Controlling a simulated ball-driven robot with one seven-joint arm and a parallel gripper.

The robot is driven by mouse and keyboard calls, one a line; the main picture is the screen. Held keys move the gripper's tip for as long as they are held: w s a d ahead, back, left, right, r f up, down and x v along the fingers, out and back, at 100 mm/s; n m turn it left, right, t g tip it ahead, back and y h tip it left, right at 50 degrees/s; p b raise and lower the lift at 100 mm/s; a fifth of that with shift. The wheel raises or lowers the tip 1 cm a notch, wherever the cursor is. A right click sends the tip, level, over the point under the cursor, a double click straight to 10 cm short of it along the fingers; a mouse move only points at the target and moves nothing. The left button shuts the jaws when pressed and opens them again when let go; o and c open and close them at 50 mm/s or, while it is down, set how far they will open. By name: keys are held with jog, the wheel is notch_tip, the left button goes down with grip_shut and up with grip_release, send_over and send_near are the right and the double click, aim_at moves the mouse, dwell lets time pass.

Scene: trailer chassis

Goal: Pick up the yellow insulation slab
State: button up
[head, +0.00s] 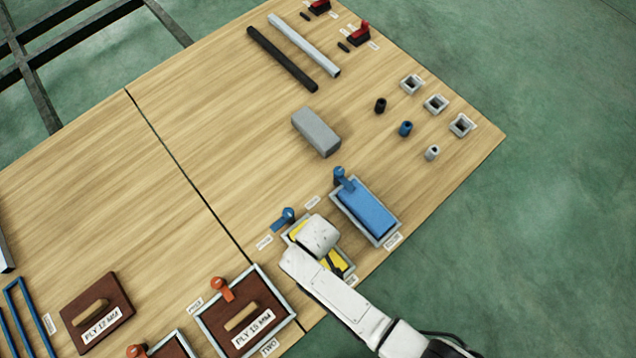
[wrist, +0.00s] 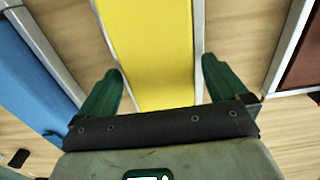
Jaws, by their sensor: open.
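The yellow insulation slab (wrist: 150,50) lies in a narrow grey frame on the wooden board. In the head view the slab (head: 337,262) is mostly hidden under my white arm. My gripper (wrist: 158,85) is open above the slab, with one green finger on each side of it in the wrist view. The fingertips appear near the frame's two long rails. I cannot tell how high above the slab they are. In the head view my gripper is hidden by the arm.
A blue slab (head: 366,208) in a grey frame lies close beside, with blue clamps (head: 283,219) nearby. A framed brown plywood panel (head: 243,312) with a wooden handle is on the other side. A grey block (head: 316,132) stands farther back, with clear board around it.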

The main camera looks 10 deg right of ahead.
jog(key=shift+f, duration=0.3)
jog(key=shift+c, duration=0.3)
jog(key=c, duration=0.9)
jog(key=shift+r, duration=0.15)
jog(key=shift+c, duration=0.2)
